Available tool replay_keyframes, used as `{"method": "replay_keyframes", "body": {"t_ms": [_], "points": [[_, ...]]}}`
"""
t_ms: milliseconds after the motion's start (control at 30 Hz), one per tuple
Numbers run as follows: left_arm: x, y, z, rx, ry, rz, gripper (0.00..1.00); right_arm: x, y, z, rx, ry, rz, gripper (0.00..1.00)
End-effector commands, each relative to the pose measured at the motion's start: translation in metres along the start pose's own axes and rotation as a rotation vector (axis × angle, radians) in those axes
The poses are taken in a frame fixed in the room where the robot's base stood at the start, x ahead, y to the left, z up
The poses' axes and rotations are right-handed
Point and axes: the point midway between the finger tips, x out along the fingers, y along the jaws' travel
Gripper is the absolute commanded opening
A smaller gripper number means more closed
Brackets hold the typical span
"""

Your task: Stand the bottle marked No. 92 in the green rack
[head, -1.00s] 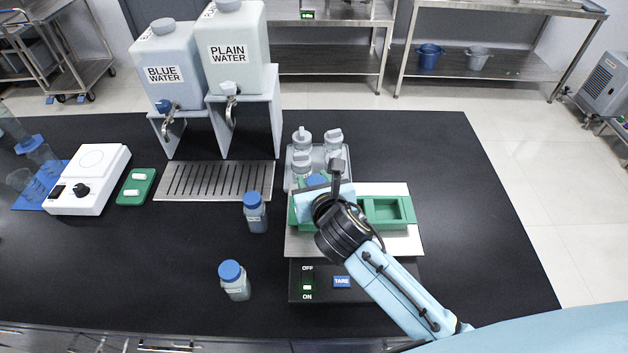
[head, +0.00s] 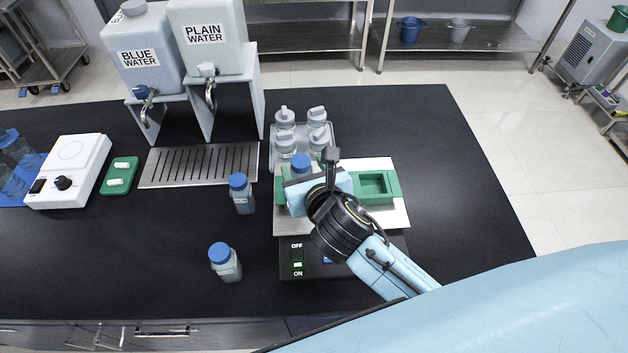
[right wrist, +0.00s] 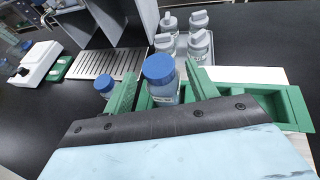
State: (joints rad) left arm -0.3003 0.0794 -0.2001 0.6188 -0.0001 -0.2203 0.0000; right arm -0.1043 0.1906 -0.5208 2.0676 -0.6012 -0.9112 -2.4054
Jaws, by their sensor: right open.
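A blue-capped bottle (right wrist: 161,82) stands upright in the green rack (right wrist: 265,104) in the right wrist view. Its cap also shows in the head view (head: 301,161), just beyond my right gripper. Its label is too small to read. My right gripper (right wrist: 161,65) is open, with one finger on each side of this bottle. The rack's empty right compartment shows in the head view (head: 373,184); my gripper hides part of the rack. Two more blue-capped bottles stand on the black bench, one near the drip tray (head: 241,194) and one nearer the front (head: 226,262); their numbers are unreadable.
The rack sits on a scale plate (head: 394,217). Several grey-capped bottles stand in a grey tray (head: 273,152) behind it. Water tanks (head: 207,36), a drip tray (head: 198,167) and a white stirrer (head: 68,170) are to the left. The bench right of the scale is clear.

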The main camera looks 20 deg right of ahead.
Motion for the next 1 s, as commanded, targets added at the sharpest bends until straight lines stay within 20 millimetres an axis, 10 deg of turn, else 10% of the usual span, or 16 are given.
{"method": "replay_keyframes", "body": {"t_ms": [400, 1000], "points": [[-0.002, 0.0, 0.0, 0.0, 0.0, 0.0, 0.0, -0.066, 0.0, 0.0, 0.0, 0.002, 0.0, 0.58], [-0.002, -0.001, -0.001, 0.0, 0.002, -0.001, 0.0, -0.069, 0.0, 0.0, 0.001, 0.0, -0.001, 0.58]]}}
